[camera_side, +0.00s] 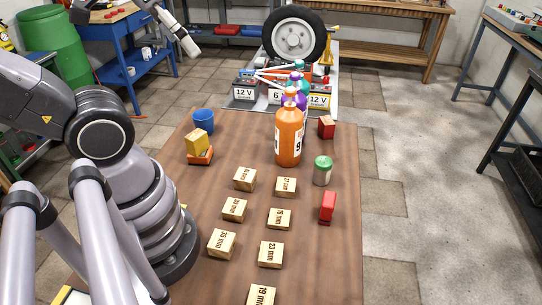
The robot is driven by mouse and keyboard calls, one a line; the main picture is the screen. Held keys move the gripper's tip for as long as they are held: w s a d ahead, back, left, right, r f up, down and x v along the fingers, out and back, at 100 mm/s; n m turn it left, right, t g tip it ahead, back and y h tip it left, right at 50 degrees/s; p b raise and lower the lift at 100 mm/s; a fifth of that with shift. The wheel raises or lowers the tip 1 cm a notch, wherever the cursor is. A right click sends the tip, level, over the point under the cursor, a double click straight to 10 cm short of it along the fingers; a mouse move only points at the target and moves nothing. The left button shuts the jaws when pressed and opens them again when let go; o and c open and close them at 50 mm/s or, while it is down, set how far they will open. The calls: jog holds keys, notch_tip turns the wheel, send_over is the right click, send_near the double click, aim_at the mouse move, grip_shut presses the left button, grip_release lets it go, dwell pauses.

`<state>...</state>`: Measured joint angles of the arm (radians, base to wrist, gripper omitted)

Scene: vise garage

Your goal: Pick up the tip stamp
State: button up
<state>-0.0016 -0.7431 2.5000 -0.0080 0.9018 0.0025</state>
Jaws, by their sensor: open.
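I cannot tell for sure which thing is the tip stamp. A small upright red block with a dark base (327,207) stands at the right side of the brown wooden table (340,270). A yellow block (197,141) sits on an orange base (200,157) at the left. Several light wooden blocks with printed mm labels, such as one at the front (261,296), stand in two rough columns mid-table.
An orange bottle marked 9 (288,135) stands mid-table with purple and teal bottles behind. A green-lidded jar (322,171), a red cube (326,127) and a blue cup (203,121) stand nearby. Batteries (245,88) and a wheel (294,36) are beyond. The table's right front is clear.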

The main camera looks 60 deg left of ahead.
jog(key=w+d+f+n+g+h, duration=0.3)
jog(key=w+d+f+n+h, duration=0.2)
jog(key=f+n+h, duration=0.15)
jog(key=w+d+f+n+g+h, duration=0.3)
jog(key=w+d+f+n+h, duration=0.2)
jog(key=f+h, duration=0.2)
jog(key=w+a+f+n+t, duration=0.2)
jog(key=w+f+n+t, duration=0.35)
jog(key=f+n, duration=0.3)
jog(key=n+t+y, duration=0.3)
jog(key=n+t, duration=0.1)
jog(key=n, duration=0.2)
send_near(329, 198)
jog(key=shift+g, duration=0.25)
jog(key=x, duration=1)
jog(key=shift+w+f, duration=0.15)
jog(key=shift+f, duration=0.15)
jog(key=shift+c, duration=0.3)
jog(key=c, duration=1.2)
